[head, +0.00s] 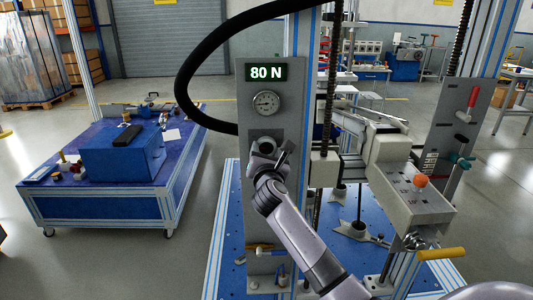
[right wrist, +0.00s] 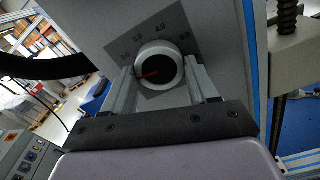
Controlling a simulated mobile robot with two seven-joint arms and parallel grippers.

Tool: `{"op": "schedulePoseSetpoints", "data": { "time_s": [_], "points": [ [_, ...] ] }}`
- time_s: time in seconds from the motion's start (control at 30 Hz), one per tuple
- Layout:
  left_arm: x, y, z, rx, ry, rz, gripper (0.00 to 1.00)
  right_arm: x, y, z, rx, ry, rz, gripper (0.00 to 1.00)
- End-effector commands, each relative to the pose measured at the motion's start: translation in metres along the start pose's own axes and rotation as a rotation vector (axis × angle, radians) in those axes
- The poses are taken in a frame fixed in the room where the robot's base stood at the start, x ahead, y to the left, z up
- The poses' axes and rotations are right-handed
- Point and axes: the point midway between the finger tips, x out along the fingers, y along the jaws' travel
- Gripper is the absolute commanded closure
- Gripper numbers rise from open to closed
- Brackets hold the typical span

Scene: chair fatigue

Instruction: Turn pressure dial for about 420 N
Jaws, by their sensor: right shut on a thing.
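The pressure dial (right wrist: 163,56) is a round knob with a pale ring, a dark face and a red mark pointing left and slightly down. It sits on a dark square scale plate (right wrist: 130,46) with printed numbers, partly hidden by my fingers. My right gripper (head: 268,152) is at the grey panel (head: 254,120), with its two fingers on either side of the dial, shut on it. In the head view the gripper hides most of the dial. Above it, a display (head: 266,72) reads 80 N and a round gauge (head: 266,103) shows. My left gripper is not in view.
A thick black hose (head: 183,90) loops left of the panel. To the right stand the test machine's grey control box (head: 411,195) with an orange button and a panel with a red handle (head: 472,104). A blue wheeled table (head: 110,200) stands left, with open floor around it.

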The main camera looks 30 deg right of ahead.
Motion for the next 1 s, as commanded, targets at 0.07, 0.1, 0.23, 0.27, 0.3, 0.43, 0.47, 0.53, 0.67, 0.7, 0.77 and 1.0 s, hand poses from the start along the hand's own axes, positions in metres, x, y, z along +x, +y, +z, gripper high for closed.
{"op": "schedulePoseSetpoints", "data": {
  "time_s": [0.07, 0.1, 0.23, 0.27, 0.3, 0.43, 0.47, 0.53, 0.67, 0.7, 0.77, 1.0],
  "points": [
    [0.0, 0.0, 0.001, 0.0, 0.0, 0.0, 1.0, 0.0, 0.0, -0.001, 0.054, 0.001, 0.0, 0.72],
    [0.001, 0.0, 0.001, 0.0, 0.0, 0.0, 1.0, 0.0, 0.0, -0.001, 0.087, 0.0, 0.0, 0.72],
    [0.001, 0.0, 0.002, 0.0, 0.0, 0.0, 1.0, 0.0, 0.0, -0.001, 0.206, 0.0, 0.0, 0.72],
    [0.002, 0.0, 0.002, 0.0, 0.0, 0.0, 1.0, 0.0, 0.0, -0.001, 0.234, 0.0, 0.0, 0.72],
    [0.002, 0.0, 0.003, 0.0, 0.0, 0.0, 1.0, 0.0, 0.001, -0.001, 0.273, 0.0, 0.0, 0.72],
    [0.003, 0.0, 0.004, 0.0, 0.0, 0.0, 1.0, 0.0, 0.001, -0.001, 0.398, 0.0, 0.0, 0.72],
    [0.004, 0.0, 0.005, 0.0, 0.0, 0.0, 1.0, 0.0, 0.001, -0.001, 0.427, 0.0, 0.0, 0.72],
    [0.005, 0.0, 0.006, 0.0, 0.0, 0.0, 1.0, 0.0, 0.001, -0.001, 0.493, 0.001, 0.0, 0.72],
    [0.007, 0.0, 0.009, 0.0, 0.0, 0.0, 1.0, 0.0, 0.001, -0.002, 0.618, 0.001, 0.0, 0.72],
    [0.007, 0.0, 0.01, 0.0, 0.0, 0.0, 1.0, 0.0, 0.001, -0.002, 0.656, 0.001, -0.001, 0.72],
    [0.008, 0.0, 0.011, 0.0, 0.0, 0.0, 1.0, 0.0, 0.001, -0.002, 0.713, 0.002, -0.001, 0.72],
    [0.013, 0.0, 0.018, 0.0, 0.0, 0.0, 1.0, 0.0, 0.001, -0.002, 0.941, 0.001, -0.002, 0.72]
  ]
}}
